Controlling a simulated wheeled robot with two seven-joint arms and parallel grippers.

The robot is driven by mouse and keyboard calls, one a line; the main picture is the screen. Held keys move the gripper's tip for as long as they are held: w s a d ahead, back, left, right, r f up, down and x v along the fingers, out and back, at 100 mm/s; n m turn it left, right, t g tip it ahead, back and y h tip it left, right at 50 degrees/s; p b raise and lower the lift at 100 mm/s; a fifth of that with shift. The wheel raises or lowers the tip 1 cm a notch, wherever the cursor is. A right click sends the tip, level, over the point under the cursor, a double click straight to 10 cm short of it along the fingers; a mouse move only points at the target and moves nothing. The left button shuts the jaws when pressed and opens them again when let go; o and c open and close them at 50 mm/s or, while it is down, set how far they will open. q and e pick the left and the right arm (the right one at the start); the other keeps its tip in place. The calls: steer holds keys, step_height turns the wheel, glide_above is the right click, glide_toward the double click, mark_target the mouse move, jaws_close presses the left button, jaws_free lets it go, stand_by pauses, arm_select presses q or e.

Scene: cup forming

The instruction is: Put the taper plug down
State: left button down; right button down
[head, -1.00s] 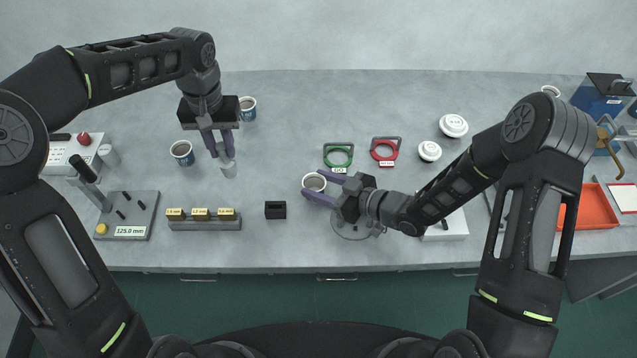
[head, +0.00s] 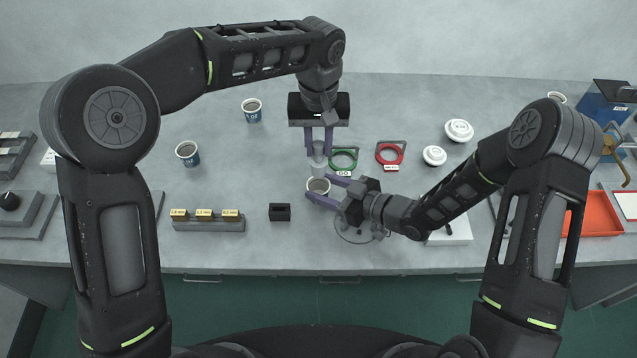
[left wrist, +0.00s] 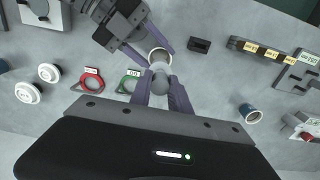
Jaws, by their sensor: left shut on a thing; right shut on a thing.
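The taper plug (head: 319,165) is a grey cylinder held upright in my left gripper (head: 319,145), which is shut on it. The plug hangs just behind and above a white paper cup (head: 318,186). My right gripper (head: 327,189) is shut on this cup from the right, its purple fingers on either side. In the left wrist view the plug (left wrist: 161,84) sits between the purple fingertips, with the cup (left wrist: 159,57) just beyond it. Whether the plug touches the cup's rim cannot be told.
A green ring gauge (head: 344,159) and a red ring gauge (head: 390,153) lie to the right of the plug. A small black block (head: 280,212) and a rack of yellow-labelled blocks (head: 208,221) stand at front left. Blue cups (head: 188,153) stand at left.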

mark_target(319, 175)
arm_select(q)
steer(key=shift+f, duration=3.1)
steer(key=shift+f, duration=1.9)
steer(key=shift+f, duration=0.15)
steer(key=c, duration=1.2)
jaws_free()
steer(key=shift+c, duration=0.2)
